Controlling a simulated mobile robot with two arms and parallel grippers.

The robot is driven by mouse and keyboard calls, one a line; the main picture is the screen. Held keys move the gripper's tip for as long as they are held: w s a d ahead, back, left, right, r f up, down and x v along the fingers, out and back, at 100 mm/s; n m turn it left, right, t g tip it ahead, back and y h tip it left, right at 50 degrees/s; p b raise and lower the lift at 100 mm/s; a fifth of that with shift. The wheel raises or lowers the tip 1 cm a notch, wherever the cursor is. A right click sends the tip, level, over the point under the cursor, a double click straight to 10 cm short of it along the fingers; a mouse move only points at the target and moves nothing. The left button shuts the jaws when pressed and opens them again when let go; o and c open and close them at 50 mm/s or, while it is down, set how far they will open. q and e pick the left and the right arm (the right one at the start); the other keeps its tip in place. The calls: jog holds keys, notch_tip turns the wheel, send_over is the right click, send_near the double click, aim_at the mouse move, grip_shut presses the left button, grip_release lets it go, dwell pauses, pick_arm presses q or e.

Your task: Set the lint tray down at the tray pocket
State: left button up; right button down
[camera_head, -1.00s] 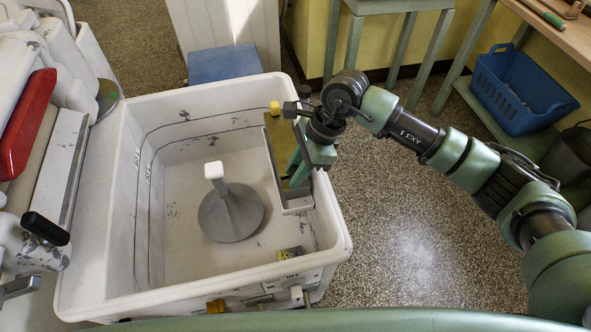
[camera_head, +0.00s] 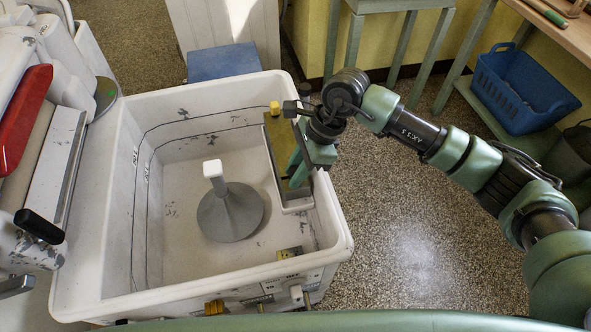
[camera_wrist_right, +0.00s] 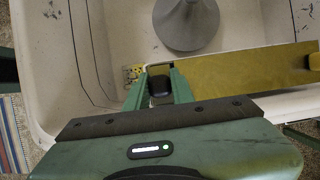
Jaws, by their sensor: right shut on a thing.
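The lint tray appears to be the long grey-rimmed piece with a brass-coloured surface (camera_head: 279,142), along the right inner side of the white tub (camera_head: 128,130). Its brass surface also shows in the wrist view (camera_wrist_right: 235,73). My right gripper (camera_head: 300,172) reaches over the tub's right rim at the tray. In the wrist view its fingers (camera_wrist_right: 162,85) are shut on a dark handle-like part beside the tray's grey end. I cannot make out the tray pocket apart from the tray, nor whether the tray rests on anything. My left gripper is not in view.
A grey cone with a white-topped post (camera_head: 228,212) stands in the tub. A yellow knob (camera_head: 275,107) is at the tray's far end. The wringer with a red bar (camera_head: 22,118) is at left. A blue basket (camera_head: 522,88) sits on a shelf at right.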

jog(key=shift+f, duration=0.3)
jog(key=shift+s+d+f+b, duration=0.1)
jog(key=shift+d+f+b, duration=0.15)
jog(key=shift+f+b, duration=0.8)
jog(key=c, duration=1.2)
grip_release()
jog(key=shift+r, duration=0.25)
jog(key=shift+o, duration=0.4)
jog(key=shift+f, duration=0.1)
jog(key=o, duration=0.6)
